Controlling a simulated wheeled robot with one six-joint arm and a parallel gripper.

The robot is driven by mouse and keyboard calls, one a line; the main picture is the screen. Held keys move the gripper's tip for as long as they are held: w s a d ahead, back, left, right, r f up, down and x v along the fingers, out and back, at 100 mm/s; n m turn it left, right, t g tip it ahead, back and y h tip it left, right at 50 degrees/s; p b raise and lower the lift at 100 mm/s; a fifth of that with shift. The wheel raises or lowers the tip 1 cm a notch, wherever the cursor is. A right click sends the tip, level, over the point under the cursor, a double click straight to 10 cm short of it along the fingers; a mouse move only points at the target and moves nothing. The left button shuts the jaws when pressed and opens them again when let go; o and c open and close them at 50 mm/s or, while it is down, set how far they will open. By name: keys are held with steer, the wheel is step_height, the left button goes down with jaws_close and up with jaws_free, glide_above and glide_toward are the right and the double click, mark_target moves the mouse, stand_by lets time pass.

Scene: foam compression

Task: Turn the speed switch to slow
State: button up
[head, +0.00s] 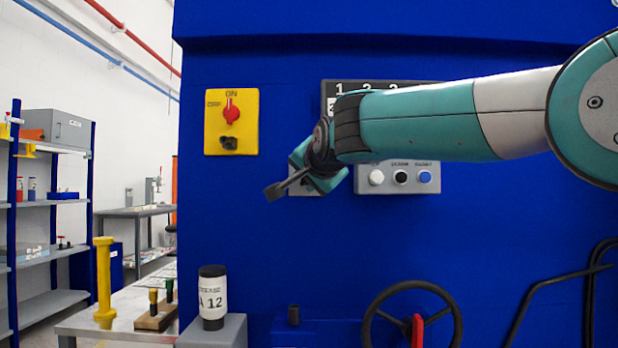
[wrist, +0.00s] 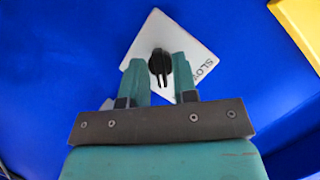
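The speed switch is a black knob (wrist: 160,66) on a tilted white plate (wrist: 191,50) in the wrist view. The partly cut-off lettering "SLO" (wrist: 208,68) shows near the plate's right corner. The knob's handle runs nearly up and down in that picture. My gripper (wrist: 158,78) is open, one teal finger on each side of the knob. I cannot tell whether the fingers touch it. In the head view my gripper (head: 312,172) is at the blue machine front and covers most of the switch plate, with the knob hidden.
A yellow plate with a red ON switch (head: 231,112) is left of my gripper. A button panel (head: 400,178) and a partly covered numbered panel (head: 425,90) are to the right. Below are a black handwheel (head: 378,303) and a labelled cylinder (head: 212,296).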

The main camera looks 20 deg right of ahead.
steer(key=shift+c, duration=1.3)
